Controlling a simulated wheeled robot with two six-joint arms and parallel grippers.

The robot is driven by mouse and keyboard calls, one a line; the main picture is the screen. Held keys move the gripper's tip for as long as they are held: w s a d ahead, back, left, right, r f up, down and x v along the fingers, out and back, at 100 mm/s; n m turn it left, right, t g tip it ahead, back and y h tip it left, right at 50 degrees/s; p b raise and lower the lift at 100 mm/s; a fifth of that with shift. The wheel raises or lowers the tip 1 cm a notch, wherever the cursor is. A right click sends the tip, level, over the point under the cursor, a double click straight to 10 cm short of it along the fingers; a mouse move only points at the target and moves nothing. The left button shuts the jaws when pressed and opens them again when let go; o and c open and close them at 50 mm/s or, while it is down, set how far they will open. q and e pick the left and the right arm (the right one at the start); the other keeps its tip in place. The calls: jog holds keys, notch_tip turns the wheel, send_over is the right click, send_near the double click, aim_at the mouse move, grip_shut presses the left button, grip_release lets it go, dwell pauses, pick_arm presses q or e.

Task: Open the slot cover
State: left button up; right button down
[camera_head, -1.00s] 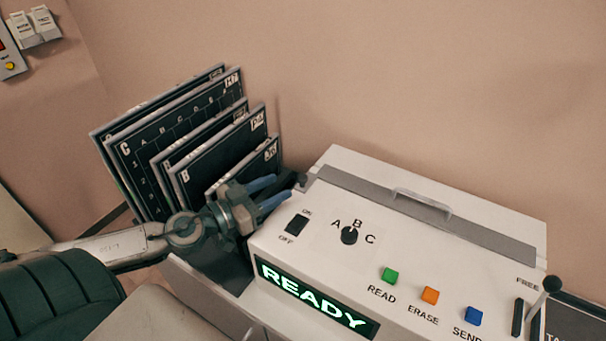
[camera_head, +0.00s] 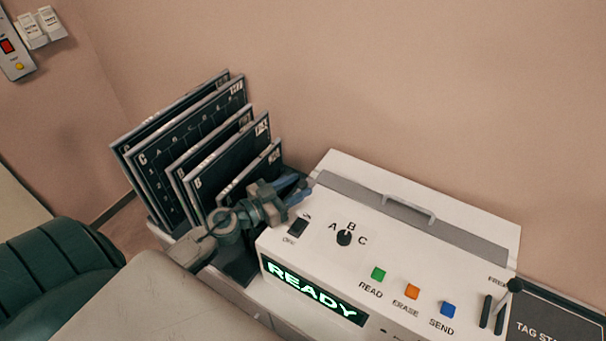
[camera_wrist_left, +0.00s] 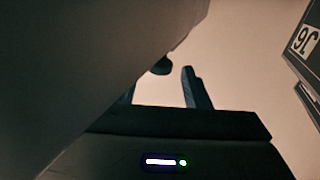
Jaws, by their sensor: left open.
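The slot cover is the grey strip (camera_head: 462,239) along the top of the white machine, with a raised handle (camera_head: 410,205) on it. It lies flat and looks closed. My left gripper (camera_head: 294,190) is open and empty, at the machine's left end, near the left end of the strip and well left of the handle. In the left wrist view the two fingers (camera_wrist_left: 162,92) stand apart, with a small dark round thing (camera_wrist_left: 161,66) beyond them that I cannot identify. My right gripper is not in view.
A rack of dark lettered plates (camera_head: 190,160) stands close behind and left of my left gripper. The machine's top carries a rocker switch (camera_head: 298,228), a dial (camera_head: 344,238), green, orange and blue buttons (camera_head: 412,292), and a lever (camera_head: 515,285). A lit READY display (camera_head: 312,291) is in front.

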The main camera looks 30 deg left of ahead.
pick_arm(q)
jog(key=shift+p+x, duration=0.3)
jog(key=shift+x, duration=1)
